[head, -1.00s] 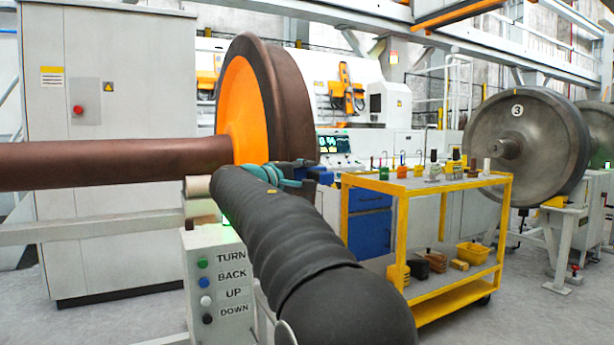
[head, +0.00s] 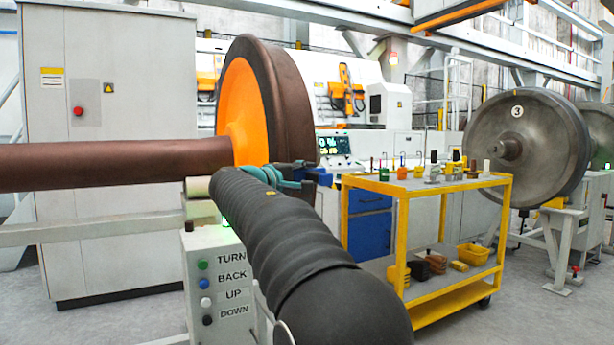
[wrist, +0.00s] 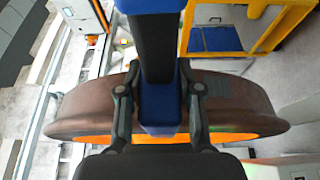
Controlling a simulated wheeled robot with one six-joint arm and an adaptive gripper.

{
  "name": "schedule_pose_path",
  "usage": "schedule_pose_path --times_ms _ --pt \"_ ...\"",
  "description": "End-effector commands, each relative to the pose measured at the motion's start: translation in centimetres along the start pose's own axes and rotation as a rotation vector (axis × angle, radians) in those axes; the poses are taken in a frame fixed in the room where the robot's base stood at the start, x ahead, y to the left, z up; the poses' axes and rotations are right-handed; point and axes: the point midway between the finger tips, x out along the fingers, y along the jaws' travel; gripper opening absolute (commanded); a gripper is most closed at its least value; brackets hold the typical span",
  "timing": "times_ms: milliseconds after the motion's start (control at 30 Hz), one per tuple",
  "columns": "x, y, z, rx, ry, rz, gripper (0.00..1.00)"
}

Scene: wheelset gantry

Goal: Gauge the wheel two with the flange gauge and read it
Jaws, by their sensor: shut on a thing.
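The near wheel (head: 287,100) is dark brown with an orange inner face (head: 236,97), on a brown axle (head: 110,165). I see no number on it. My gripper (head: 300,176) is at the wheel's lower right rim. In the wrist view my gripper (wrist: 158,92) is shut on a blue and black tool, which I take for the flange gauge (wrist: 160,108). The gauge lies across the brown wheel rim (wrist: 248,100) in that view. I cannot tell whether it touches the wheel. No reading on the gauge is legible.
A yellow cart (head: 405,245) with several small tools stands to the right. A control box (head: 222,275) marked TURN, BACK, UP, DOWN stands below my arm. A grey wheel (head: 525,150) marked 3 is at the far right. A grey cabinet (head: 110,60) stands behind the axle.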

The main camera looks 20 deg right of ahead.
Motion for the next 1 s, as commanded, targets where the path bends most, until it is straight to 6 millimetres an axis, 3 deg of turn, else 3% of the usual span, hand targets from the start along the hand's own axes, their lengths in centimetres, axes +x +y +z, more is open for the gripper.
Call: schedule_pose_path --times_ms 1000 --pt "0.7 0.2 -1.6 0.002 0.0 0.002 0.0"
